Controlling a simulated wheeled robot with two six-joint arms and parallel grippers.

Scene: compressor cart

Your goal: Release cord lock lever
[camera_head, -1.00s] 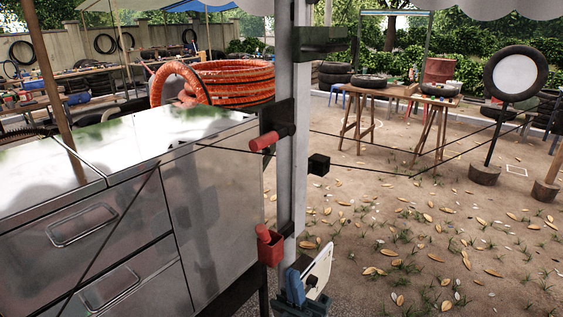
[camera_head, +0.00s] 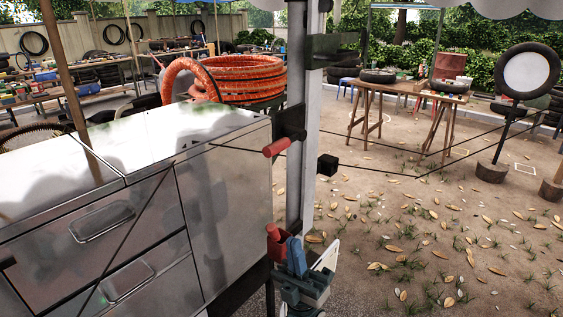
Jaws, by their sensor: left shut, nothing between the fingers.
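A red-handled lever (camera_head: 278,147) sticks out to the left from a black bracket on the grey post (camera_head: 301,200). Thin dark cords run past it. A second red piece (camera_head: 274,246), like a small holder, sits lower on the post. My left gripper (camera_head: 294,254), with blue fingers and a white side plate, is low in the middle of the head view. It is shut and empty, and overlaps the right side of the lower red piece. I cannot tell if they touch. It is well below the red-handled lever. My right gripper is not in view.
A shiny metal drawer cabinet (camera_head: 219,222) fills the left, with an orange coiled hose (camera_head: 240,78) behind it. A black block (camera_head: 327,164) hangs right of the post on the cords. Wooden tables (camera_head: 400,88) stand farther back. The leaf-strewn ground at right is open.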

